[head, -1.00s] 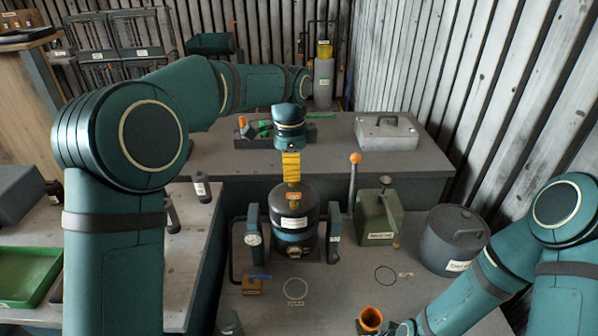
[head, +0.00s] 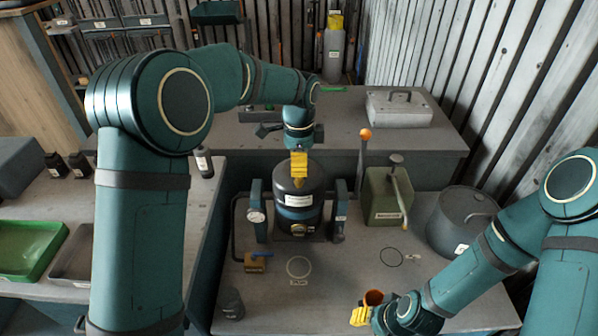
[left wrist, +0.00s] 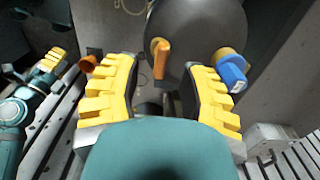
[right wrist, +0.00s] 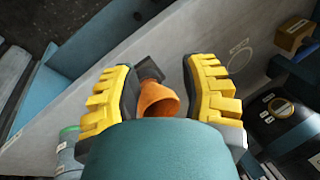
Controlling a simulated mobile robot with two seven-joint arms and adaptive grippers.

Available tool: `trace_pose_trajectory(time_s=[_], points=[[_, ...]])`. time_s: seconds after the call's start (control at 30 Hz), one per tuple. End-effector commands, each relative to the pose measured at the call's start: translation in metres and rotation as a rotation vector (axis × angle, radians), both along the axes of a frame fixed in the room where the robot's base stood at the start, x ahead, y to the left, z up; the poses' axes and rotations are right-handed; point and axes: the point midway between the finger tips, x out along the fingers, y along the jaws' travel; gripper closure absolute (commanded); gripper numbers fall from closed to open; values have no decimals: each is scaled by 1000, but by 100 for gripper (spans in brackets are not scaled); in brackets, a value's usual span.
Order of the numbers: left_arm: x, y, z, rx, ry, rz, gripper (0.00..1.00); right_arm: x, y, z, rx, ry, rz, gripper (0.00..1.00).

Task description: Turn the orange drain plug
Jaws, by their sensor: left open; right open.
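My left gripper (head: 299,165) is open, just above the dark upright vessel (head: 285,198) in the head view. In the left wrist view a short orange bar (left wrist: 160,58) stands out from a dark rounded body (left wrist: 190,30). It lies beyond and between the open fingers, apart from them. It looks like the drain plug, but I cannot be sure. My right gripper (head: 360,316) is open at a hollow orange cup (head: 374,297) low in the head view. In the right wrist view the cup (right wrist: 157,98) lies between the fingers; contact cannot be told.
A brass block with a blue handle (head: 257,262) sits left of the cup. A green can (head: 385,200), an orange-knobbed lever (head: 364,150) and a dark lidded pot (head: 463,220) stand right of the vessel. Clear bench lies around two ring marks (head: 298,267).

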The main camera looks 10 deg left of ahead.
Motion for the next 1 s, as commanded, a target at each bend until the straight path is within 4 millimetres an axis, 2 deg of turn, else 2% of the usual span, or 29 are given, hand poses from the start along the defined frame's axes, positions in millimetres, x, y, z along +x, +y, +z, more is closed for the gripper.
trace_pose_trajectory(time_s=[0.03, 0.2, 0.57, 0.6, 0.7, 1.0], points=[[0, 0, -8, 0, 3, 0, 59, 0, 0, -2, 0, 1, 0, 57], [0, 0, -22, 1, 2, 0, 59, -1, 0, -3, 0, 2, 2, 57], [0, 0, -26, 0, 0, 1, 59, -1, 0, -3, 0, 2, 2, 57], [0, 0, -26, 0, 0, 1, 66, -1, 0, -3, 0, 2, 2, 57], [0, 0, -25, 0, 0, 1, 100, -1, 0, -3, 0, 2, 2, 57], [0, 0, -26, 0, 1, 2, 100, -1, 0, -3, 0, 2, 2, 57]])
